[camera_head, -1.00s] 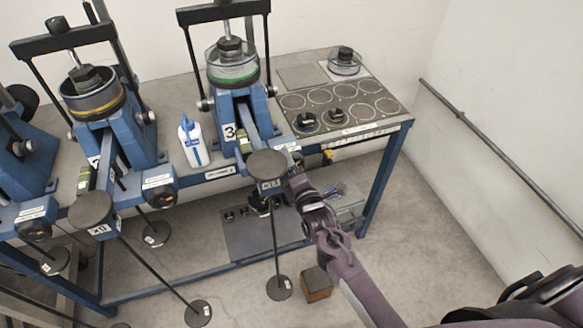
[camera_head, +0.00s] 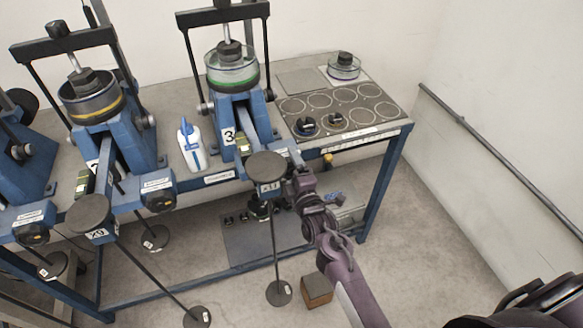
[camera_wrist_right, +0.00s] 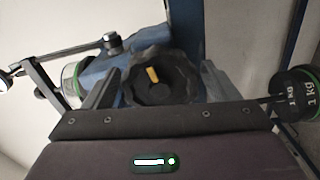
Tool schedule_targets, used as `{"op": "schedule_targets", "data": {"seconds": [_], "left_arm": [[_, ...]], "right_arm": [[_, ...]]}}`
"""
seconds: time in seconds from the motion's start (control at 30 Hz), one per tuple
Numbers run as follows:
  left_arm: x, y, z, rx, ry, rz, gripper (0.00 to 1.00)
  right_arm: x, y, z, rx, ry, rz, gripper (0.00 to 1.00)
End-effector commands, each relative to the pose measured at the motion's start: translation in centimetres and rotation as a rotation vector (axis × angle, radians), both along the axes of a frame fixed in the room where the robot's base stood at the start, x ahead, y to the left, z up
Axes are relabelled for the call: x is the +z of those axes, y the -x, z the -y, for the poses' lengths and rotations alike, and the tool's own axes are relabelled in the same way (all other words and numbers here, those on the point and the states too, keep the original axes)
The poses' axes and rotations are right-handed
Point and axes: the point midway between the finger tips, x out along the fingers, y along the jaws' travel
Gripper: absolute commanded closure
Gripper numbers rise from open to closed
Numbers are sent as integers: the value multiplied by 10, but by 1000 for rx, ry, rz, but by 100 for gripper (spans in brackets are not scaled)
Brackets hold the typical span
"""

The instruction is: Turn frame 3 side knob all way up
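Frame 3 (camera_head: 240,120) is the blue lever frame with the "3" label and a green-ringed dish, in the middle of the head view. Its side knob (camera_wrist_right: 160,75) is black and lobed with a yellow mark, seen face-on in the right wrist view. The mark tilts slightly from upright. In the head view the knob is hidden by my right gripper (camera_head: 293,182). In the right wrist view the gripper's fingers (camera_wrist_right: 160,92) are spread wide, one on each side of the knob. Firm contact is not visible. My left gripper is not in view.
A round weight pan (camera_head: 266,167) on frame 3's lever is close left of my right gripper. A second frame (camera_head: 110,140) and a white bottle (camera_head: 191,147) stand further left. A ringed tray (camera_head: 340,108) lies right. Below is a brown block (camera_head: 316,289) on the floor.

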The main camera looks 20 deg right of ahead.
Motion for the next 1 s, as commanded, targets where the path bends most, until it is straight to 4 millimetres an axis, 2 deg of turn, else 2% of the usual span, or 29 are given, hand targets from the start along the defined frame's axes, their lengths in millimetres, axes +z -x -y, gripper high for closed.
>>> {"op": "schedule_targets", "data": {"seconds": [0.27, 0.73, 1.0], "left_arm": [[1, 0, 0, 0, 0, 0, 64], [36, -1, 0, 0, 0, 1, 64], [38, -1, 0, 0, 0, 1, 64]], "right_arm": [[0, 1, -1, 1, 3, -1, 18], [2, 52, 1, 1, 5, -3, 18], [0, 61, 1, 2, 4, 0, 18]]}}
